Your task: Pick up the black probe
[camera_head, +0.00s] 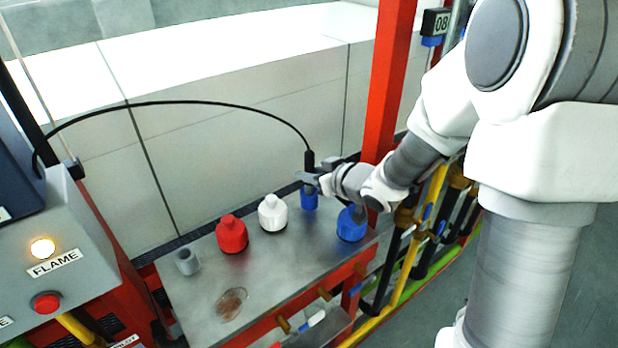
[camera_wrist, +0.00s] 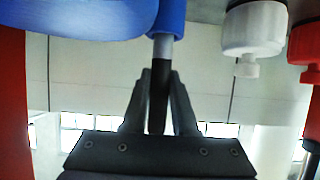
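The black probe (camera_head: 309,161) stands upright at the back of the metal table, with a black cable arching from its top to the grey box at left. Its lower end meets a blue holder (camera_head: 309,198); I cannot tell how deep it sits. My gripper (camera_head: 309,177) reaches in from the right at the probe's height. In the wrist view, which looks upside down, the black probe (camera_wrist: 157,95) lies between the two fingers of my gripper (camera_wrist: 159,75). They look closed against its sides. The blue holder (camera_wrist: 166,18) is close beyond the tips.
A blue bottle (camera_head: 351,224) stands right of the holder, below my wrist. A white bottle (camera_head: 272,213), a red bottle (camera_head: 232,235) and a grey cup (camera_head: 187,262) stand to the left. A red post (camera_head: 389,80) rises behind my forearm. The table's (camera_head: 290,285) front is mostly clear.

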